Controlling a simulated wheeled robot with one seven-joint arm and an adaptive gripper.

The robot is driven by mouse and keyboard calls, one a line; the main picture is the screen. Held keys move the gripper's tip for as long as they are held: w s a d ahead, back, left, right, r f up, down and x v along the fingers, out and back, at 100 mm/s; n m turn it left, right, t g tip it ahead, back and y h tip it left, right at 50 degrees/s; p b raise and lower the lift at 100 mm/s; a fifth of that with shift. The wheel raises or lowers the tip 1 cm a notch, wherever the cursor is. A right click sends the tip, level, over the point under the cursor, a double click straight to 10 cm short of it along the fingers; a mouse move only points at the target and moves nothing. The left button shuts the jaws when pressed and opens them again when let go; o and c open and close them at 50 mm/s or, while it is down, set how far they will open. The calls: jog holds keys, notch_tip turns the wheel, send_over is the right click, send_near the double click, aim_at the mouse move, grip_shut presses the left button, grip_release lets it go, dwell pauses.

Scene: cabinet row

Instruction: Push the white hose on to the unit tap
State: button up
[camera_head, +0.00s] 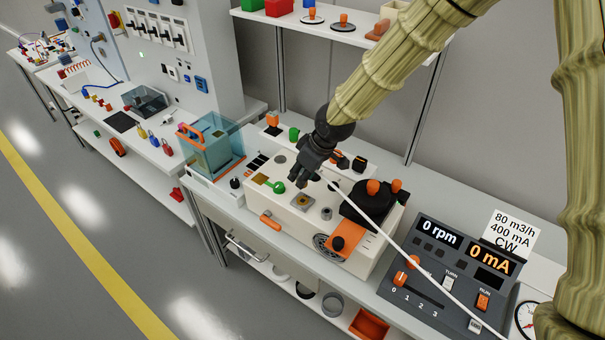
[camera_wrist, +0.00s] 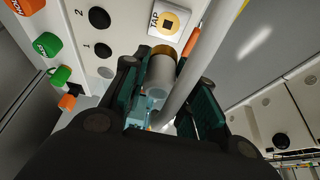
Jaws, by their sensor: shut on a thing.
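The white hose (camera_head: 375,228) runs from my gripper (camera_head: 308,178) down to the lower right, across the cream unit (camera_head: 285,212). My gripper is shut on the hose above the unit's top. In the wrist view, the hose (camera_wrist: 205,55) passes between the fingers of my gripper (camera_wrist: 163,92). A pale grey cylinder (camera_wrist: 160,72) with a brass-coloured rim also shows there. I cannot tell whether it is the hose's end piece or part of the tap. A plate marked TAP (camera_wrist: 169,22) is just beyond it. Contact between hose and tap cannot be made out.
A black cap with orange knobs (camera_head: 372,200) stands right of my gripper. A control panel (camera_head: 450,270) lies further right, crossed by the hose. A clear blue box (camera_head: 212,145) stands left. A shelf (camera_head: 345,30) hangs behind. The floor at left is clear.

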aim_at(307, 184)
jog(key=shift+w+f, duration=0.15)
jog(key=shift+f, duration=0.15)
jog(key=shift+f+b, duration=0.65)
jog(key=shift+b, duration=0.05)
jog(key=shift+f+b, duration=1.45)
jog(key=shift+f, duration=0.6)
jog(key=shift+d+r+p, duration=0.1)
jog(key=shift+d+p, duration=0.05)
jog(key=shift+p, duration=0.35)
jog(key=shift+f+b, duration=0.3)
jog(key=shift+f, duration=0.35)
dwell(0.6)
jog(key=o, duration=1)
